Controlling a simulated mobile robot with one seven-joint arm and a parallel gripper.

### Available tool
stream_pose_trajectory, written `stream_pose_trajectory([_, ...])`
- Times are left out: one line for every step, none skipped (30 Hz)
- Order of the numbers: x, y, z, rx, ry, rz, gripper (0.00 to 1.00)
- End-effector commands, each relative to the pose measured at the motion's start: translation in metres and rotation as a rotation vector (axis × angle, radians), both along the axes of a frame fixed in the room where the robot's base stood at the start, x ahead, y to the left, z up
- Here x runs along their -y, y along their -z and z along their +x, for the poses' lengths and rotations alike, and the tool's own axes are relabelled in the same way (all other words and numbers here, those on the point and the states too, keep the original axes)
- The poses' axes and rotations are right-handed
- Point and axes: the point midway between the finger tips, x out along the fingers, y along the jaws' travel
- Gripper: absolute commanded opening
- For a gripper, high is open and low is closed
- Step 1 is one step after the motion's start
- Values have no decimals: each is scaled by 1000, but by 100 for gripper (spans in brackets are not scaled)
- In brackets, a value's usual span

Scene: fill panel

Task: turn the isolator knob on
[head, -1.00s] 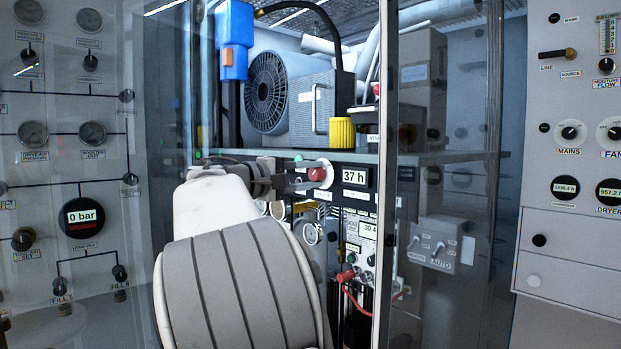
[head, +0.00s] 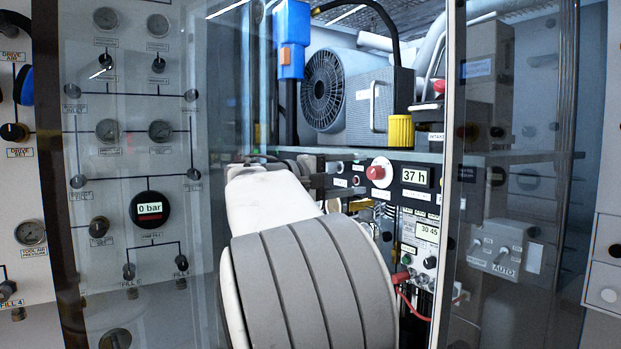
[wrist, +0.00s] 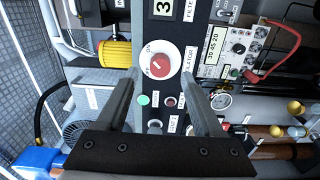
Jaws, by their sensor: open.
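The isolator knob (wrist: 160,66) is a round red knob on a white disc, on a black panel strip with a partly visible "...LATOR" label. In the wrist view it shows between the tips of my open gripper (wrist: 158,76), with nothing held. I cannot tell how far ahead of the fingertips it lies. In the head view the knob (head: 377,172) sits left of the "37 h" display. My gripper (head: 338,166) is left of it there, with a gap in the picture. The knob's small pointer mark is too small to read surely.
Below the knob in the wrist view are a green button (wrist: 144,100) and a small red one (wrist: 170,101). A yellow cylinder (head: 400,131) and a fan unit (head: 324,90) stand on the shelf above. Glass panes (head: 450,200) frame the opening. A red cable (head: 412,303) hangs lower.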

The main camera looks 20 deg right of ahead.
Motion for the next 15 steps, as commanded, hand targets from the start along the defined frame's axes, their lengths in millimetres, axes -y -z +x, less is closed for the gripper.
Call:
stream_pose_trajectory([-14,0,-1,-1,-6,1,69])
stream_pose_trajectory([-22,0,-2,-1,-7,1,69])
stream_pose_trajectory([-32,0,-3,-1,-7,1,69])
stream_pose_trajectory([-40,0,-4,0,-7,1,69])
stream_pose_trajectory([-47,-1,-5,0,-7,1,69])
stream_pose_trajectory([-57,-1,-7,0,-6,1,69])
stream_pose_trajectory([-64,-1,-8,0,-6,1,69])
stream_pose_trajectory([-71,-1,-9,0,-6,1,69])
stream_pose_trajectory([-80,-1,-10,0,-6,1,69])
stream_pose_trajectory([-87,-1,-11,0,-5,1,69])
stream_pose_trajectory([-93,-1,-12,-1,-4,1,69])
stream_pose_trajectory([-100,-1,-13,-1,-5,1,69])
stream_pose_trajectory([-105,-1,-14,-1,-3,1,69])
stream_pose_trajectory([-110,0,-15,-1,-4,1,69])
stream_pose_trajectory([-116,0,-15,-1,-4,1,69])
